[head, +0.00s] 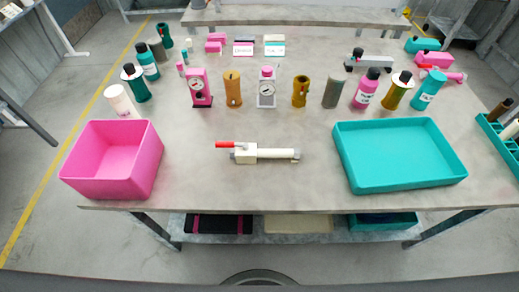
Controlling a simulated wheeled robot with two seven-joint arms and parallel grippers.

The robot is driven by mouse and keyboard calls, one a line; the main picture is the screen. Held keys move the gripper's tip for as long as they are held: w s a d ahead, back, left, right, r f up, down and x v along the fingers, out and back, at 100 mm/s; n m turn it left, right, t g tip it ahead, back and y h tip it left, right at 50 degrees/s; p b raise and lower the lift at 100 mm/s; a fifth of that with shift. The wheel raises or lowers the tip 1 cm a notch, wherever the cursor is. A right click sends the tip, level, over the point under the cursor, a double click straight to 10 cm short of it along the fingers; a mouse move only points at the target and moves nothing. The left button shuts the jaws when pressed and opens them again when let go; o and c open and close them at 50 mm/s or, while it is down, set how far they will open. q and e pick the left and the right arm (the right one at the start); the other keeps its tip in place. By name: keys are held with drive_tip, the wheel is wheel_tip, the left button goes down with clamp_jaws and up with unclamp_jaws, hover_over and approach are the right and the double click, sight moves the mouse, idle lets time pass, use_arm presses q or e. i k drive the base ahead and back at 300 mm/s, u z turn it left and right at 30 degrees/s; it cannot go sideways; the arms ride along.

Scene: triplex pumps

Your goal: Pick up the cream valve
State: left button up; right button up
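The cream valve (265,154) lies on its side on the grey table (250,190), near the front edge at the middle. It has a cream body and pipe, grey ends and a red lever handle pointing left. The pink bin (112,190) stands to its left and the teal tray (403,182) to its right; both look empty. Neither of my grippers shows in the head view. Nothing touches or hides the valve.
Behind the valve stands a row of items: a pink gauge (201,90), an orange cylinder (233,90), a white gauge (266,90) and several bottles and cylinders. Bare tabletop surrounds the valve. A teal crate (497,138) is at the right edge.

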sight(251, 157)
drive_tip(key=u, duration=2.55)
drive_tip(key=k, duration=2.35)
drive_tip(key=z, duration=1.55)
drive_tip(key=i, duration=0.5)
